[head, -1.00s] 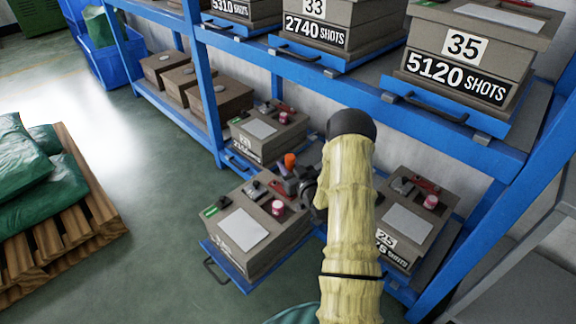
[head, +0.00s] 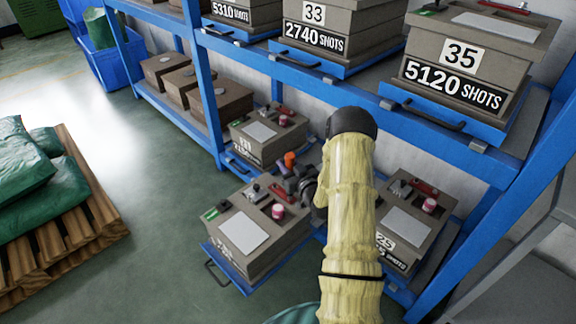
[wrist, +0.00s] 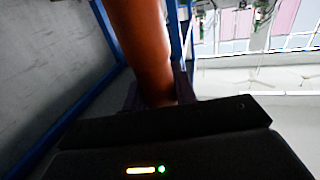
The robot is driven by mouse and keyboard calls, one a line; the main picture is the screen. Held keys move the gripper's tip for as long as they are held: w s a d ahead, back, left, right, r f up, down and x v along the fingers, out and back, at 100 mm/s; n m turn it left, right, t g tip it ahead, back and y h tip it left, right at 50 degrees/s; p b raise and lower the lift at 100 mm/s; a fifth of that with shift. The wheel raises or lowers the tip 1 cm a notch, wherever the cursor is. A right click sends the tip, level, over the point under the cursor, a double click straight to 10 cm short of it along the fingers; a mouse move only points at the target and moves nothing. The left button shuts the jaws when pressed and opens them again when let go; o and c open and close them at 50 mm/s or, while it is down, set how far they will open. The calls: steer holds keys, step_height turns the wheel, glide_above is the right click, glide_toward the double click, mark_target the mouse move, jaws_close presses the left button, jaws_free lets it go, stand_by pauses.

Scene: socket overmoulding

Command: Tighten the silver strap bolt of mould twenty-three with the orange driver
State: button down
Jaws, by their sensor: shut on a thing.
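The orange driver (head: 290,159) is in my gripper (head: 297,182), near the right back corner of a grey-brown mould (head: 262,245) on a pulled-out blue tray. In the wrist view the driver's orange handle (wrist: 138,45) fills the upper middle, between the fingers. My gripper is shut on it. The mould's front number is too blurred to read. Its top carries a white sheet, a green tag, a dark clamp-like part, a red-and-white can and a red part. The silver strap bolt cannot be made out, and the driver's tip is hidden.
Another mould (head: 269,140) with a blurred label sits behind on the low shelf. Mould 25 (head: 405,228) stands to the right, close to my forearm. A blue shelf beam (head: 345,93) carrying moulds 33 and 35 runs above. Floor is free at left, before a pallet (head: 80,230).

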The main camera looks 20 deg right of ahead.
steer(key=shift+r+p, duration=0.7)
steer(key=shift+r, duration=0.6)
